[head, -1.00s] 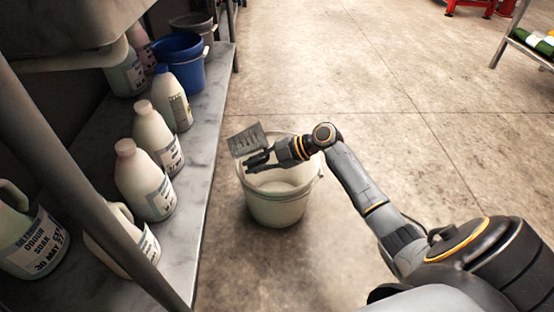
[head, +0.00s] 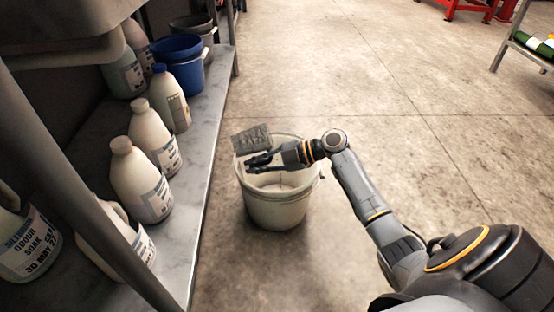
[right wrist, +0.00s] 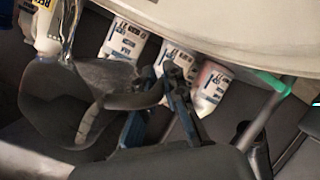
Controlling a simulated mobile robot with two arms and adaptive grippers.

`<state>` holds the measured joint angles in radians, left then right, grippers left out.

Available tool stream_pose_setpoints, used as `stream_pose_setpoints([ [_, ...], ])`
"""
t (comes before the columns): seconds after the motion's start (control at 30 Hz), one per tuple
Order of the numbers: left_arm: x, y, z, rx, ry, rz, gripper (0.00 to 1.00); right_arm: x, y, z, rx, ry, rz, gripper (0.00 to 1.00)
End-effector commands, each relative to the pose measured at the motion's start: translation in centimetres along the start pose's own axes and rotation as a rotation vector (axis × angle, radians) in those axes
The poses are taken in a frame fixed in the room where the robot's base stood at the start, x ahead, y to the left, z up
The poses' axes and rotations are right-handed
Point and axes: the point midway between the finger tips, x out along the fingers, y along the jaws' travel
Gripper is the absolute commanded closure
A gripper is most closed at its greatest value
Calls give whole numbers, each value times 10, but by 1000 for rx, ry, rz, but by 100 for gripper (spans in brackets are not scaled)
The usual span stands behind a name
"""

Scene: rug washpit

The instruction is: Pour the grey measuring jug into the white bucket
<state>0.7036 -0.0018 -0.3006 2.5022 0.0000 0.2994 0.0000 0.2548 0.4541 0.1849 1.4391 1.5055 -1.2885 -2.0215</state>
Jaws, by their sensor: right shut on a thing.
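The white bucket (head: 277,212) stands upright on the floor beside the shelf in the head view. My right gripper (head: 258,162) is over its opening, shut on the grey measuring jug (head: 252,138). The jug is tilted and is above the bucket's far left rim. In the right wrist view the jug (right wrist: 65,110) fills the left side, next to the gripper fingers (right wrist: 160,95). I cannot clearly tell whether liquid is leaving the jug or what is inside the bucket. My left gripper is not in view.
A metal shelf (head: 205,150) at the left holds several white bottles (head: 150,135), a blue bucket (head: 180,68) and a dark bucket (head: 195,32). Its front post (head: 95,215) is close. The concrete floor (head: 390,90) behind the white bucket is clear.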

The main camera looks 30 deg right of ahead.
Motion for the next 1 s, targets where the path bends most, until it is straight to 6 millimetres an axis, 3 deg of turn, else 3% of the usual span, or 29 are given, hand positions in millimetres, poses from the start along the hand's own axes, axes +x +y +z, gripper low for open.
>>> stream_pose_setpoints([
  [1.0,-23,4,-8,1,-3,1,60,0,3,-5,25,76,63,100],
])
